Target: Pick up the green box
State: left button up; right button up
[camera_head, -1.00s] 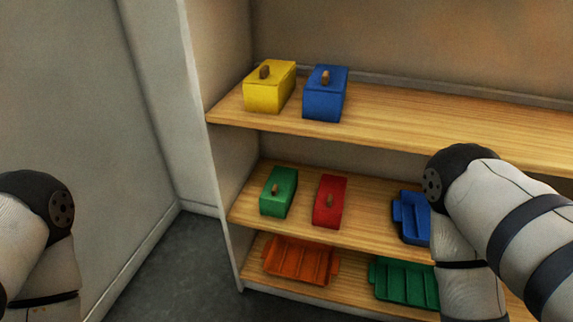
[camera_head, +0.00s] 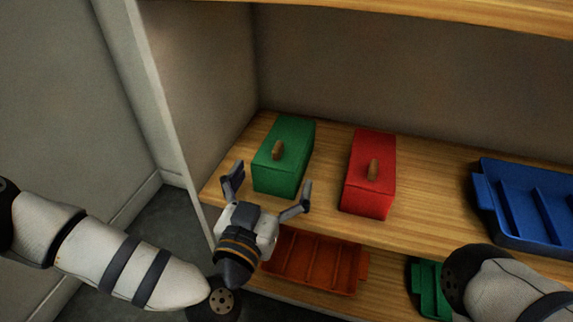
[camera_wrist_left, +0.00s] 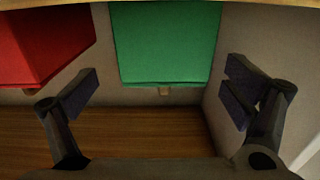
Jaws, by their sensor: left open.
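The green box (camera_head: 284,155) with a brown handle on its lid sits on the middle shelf, near the left side wall. In the left wrist view the green box (camera_wrist_left: 165,42) lies ahead, between the two fingers. My left gripper (camera_head: 268,190) is open and empty, in front of the green box. Its fingers are spread to either side of the box's near end, and I cannot tell whether they touch it. My right arm shows at the lower right, but its gripper is out of view.
A red box (camera_head: 369,174) stands right of the green box, with a gap between. A blue tray (camera_head: 530,205) lies further right on the middle shelf (camera_head: 430,190). An orange tray (camera_head: 312,262) and a green tray (camera_head: 424,285) are on the shelf below. The upper shelf (camera_head: 400,12) hangs overhead.

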aim_at(280, 156)
pick_arm(q)
jog(key=x, duration=0.2)
jog(key=b+x, duration=0.2)
jog(key=x, duration=0.1)
jog(key=shift+w+a, duration=0.15)
jog(key=shift+w, duration=0.2)
jog(key=shift+w+r, duration=0.15)
jog(key=shift+w, duration=0.2)
jog(key=c, duration=1.2)
